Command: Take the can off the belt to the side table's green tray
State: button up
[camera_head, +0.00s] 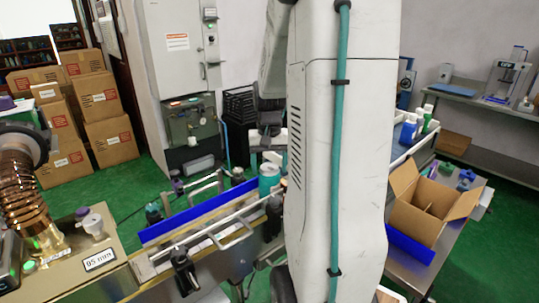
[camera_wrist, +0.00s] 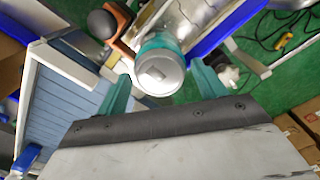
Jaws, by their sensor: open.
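The can (camera_head: 269,180) is teal with a pale top and stands upright on the belt (camera_head: 205,240), just left of my arm in the head view. In the wrist view the can (camera_wrist: 160,70) shows its round silver end toward the camera. My gripper (camera_wrist: 161,78) is open, with one teal finger on each side of the can. I cannot tell whether the fingers touch it. I do not see the green tray in either view; my arm hides much of the middle of the head view.
A blue guard (camera_head: 190,215) and metal rails run along the belt. At right, a table holds an open cardboard box (camera_head: 430,205). A coppery coil (camera_head: 28,200) stands at left. Stacked cartons (camera_head: 103,125) are behind on the green floor.

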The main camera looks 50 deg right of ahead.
aim_at(260, 179)
jog(key=shift+f, duration=1.8)
jog(key=c, duration=1)
jog(key=shift+w+a, duration=0.2)
jog(key=shift+a, duration=0.65)
jog(key=shift+w+a, duration=0.2)
jog(key=shift+a, duration=0.6)
jog(key=o, duration=1.3)
